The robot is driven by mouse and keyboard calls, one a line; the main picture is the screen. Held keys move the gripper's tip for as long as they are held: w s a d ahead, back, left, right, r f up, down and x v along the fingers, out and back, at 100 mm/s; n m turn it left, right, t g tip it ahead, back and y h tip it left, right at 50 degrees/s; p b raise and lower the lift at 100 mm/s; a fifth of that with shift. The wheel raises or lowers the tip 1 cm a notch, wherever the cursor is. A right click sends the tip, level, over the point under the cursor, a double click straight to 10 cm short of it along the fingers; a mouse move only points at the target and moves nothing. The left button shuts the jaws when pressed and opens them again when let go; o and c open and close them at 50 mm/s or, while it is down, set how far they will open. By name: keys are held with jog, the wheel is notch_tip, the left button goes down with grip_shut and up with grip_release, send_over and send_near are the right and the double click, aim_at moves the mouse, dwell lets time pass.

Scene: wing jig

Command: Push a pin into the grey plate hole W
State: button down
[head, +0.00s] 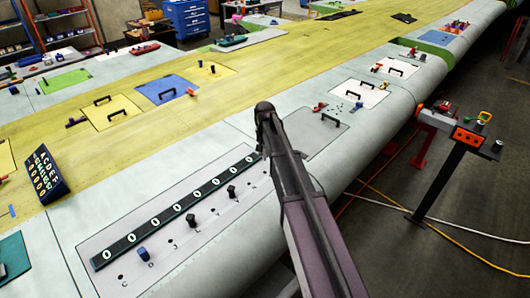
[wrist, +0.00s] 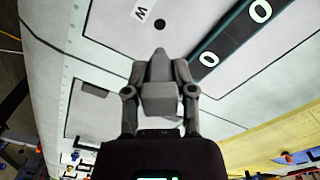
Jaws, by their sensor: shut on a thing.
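The grey plate (head: 120,235) lies on the pale wing skin, with a row of small lettered holes along its near side. My gripper (wrist: 158,72) is shut on a dark grey pin (wrist: 160,98) with a blocky body and tapered end. The pin's end appears just below hole W in the picture, apart from it; its height above the plate is unclear. In the head view, my arm hides hole W and the held pin.
A black strip with white ovals (head: 130,240) runs along the plate. A blue pin (head: 143,253) and two black pins (head: 191,220) (head: 231,192) stand in the plate.

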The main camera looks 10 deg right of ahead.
jog(key=b, duration=0.6)
send_over(265, 168)
jog(key=s, duration=0.3)
jog(key=shift+w+a+f, duration=0.15)
jog(key=shift+f, duration=1.4)
jog(key=shift+w+a+f, duration=0.1)
jog(key=shift+a+f, duration=0.05)
jog(key=shift+f, duration=1.4)
jog(key=shift+f, duration=0.15)
jog(key=shift+f+b, duration=1.1)
jog(key=shift+b, duration=0.1)
jog(key=shift+f, duration=0.15)
jog(key=shift+a, duration=0.1)
jog(key=shift+c, duration=1.8)
grip_release()
